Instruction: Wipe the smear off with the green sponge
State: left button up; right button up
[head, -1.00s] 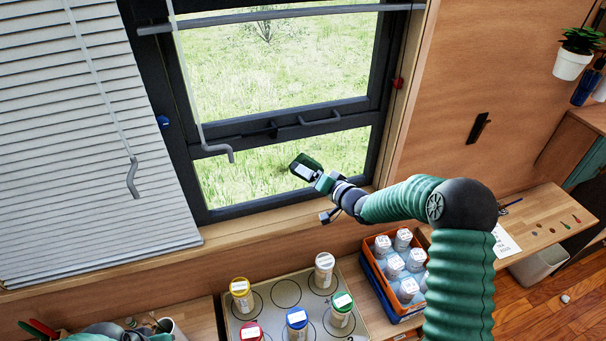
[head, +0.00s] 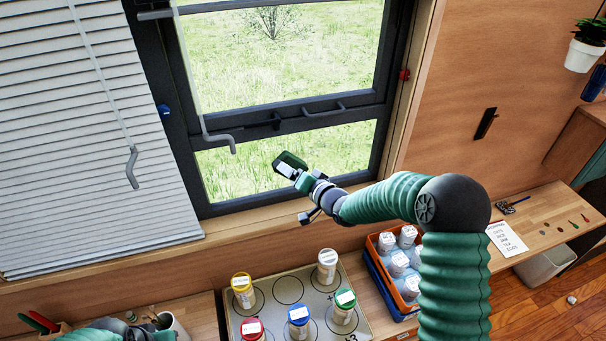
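My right gripper (head: 286,169) is in front of the lower window pane (head: 240,172), right of its middle. It appears shut on a dark green block, which looks like the green sponge (head: 293,159). The sponge lies at or very near the glass; I cannot tell whether it touches. The smear cannot be made out against the grass behind the pane. Part of my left arm shows at the bottom left edge, but its gripper is out of view.
A crank handle (head: 220,139) hangs in front of the pane's upper left, and a white blind (head: 70,150) covers the left. Below are a tray (head: 268,283) with several lidded jars and an orange crate (head: 376,262) of jars. A plant pot (head: 584,54) hangs at right.

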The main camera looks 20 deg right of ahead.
jog(key=a+b, duration=0.1)
jog(key=a, duration=0.3)
jog(key=shift+a+b, duration=0.25)
jog(key=shift+b, duration=0.1)
jog(key=shift+a+r, duration=0.1)
jog(key=shift+a, duration=0.2)
jog(key=s, duration=0.6)
jog(key=shift+d, duration=0.2)
